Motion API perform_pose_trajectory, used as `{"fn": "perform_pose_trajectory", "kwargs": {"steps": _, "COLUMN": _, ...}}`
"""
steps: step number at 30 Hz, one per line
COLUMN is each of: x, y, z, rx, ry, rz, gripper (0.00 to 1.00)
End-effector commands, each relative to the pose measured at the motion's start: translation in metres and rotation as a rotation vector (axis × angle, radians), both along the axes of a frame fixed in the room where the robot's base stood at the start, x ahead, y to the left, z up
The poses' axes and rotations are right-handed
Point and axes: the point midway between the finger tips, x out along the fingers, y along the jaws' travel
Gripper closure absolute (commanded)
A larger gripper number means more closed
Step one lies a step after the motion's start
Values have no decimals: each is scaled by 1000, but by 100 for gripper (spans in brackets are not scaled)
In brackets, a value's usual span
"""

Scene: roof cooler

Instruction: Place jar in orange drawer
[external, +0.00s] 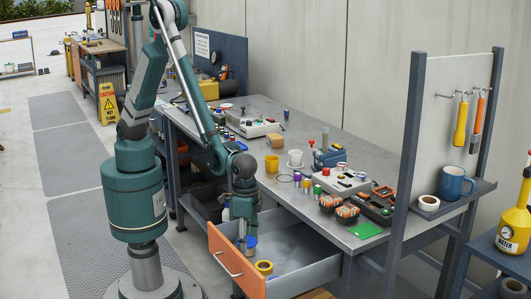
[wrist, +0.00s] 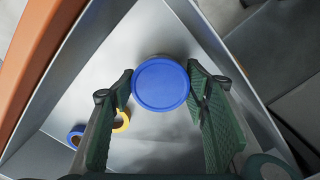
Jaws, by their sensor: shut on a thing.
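The jar has a round blue lid (wrist: 160,84) and sits between my gripper's fingers in the wrist view. My gripper (external: 246,236) is shut on the jar and points down over the open drawer. In the external view the blue-lidded jar (external: 251,241) shows beside the fingers, low in the drawer space. The orange-fronted drawer (external: 235,264) is pulled out from the workbench, with grey metal walls and floor. I cannot tell whether the jar touches the drawer floor.
A yellow tape roll (external: 264,267) lies in the drawer, near the jar. The wrist view shows a yellow ring (wrist: 121,121) and a blue ring (wrist: 76,136) on the drawer floor. The workbench top (external: 262,187) above holds cups, small bottles and tool batteries.

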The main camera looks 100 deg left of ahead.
Motion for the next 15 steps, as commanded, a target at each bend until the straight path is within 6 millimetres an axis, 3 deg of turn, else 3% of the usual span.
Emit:
{"fn": "perform_pose_trajectory", "kwargs": {"steps": 7, "x": 0, "y": 0, "z": -4, "rx": 0, "ry": 0, "rz": 0, "gripper": 70}}
{"fn": "perform_pose_trajectory", "kwargs": {"steps": 8, "x": 0, "y": 0, "z": -4, "rx": 0, "ry": 0, "rz": 0, "gripper": 52}}
{"fn": "perform_pose_trajectory", "kwargs": {"steps": 10, "x": 0, "y": 0, "z": -3, "rx": 0, "ry": 0, "rz": 0, "gripper": 42}}
{"fn": "perform_pose_trajectory", "kwargs": {"steps": 15, "x": 0, "y": 0, "z": -3, "rx": 0, "ry": 0, "rz": 0, "gripper": 39}}
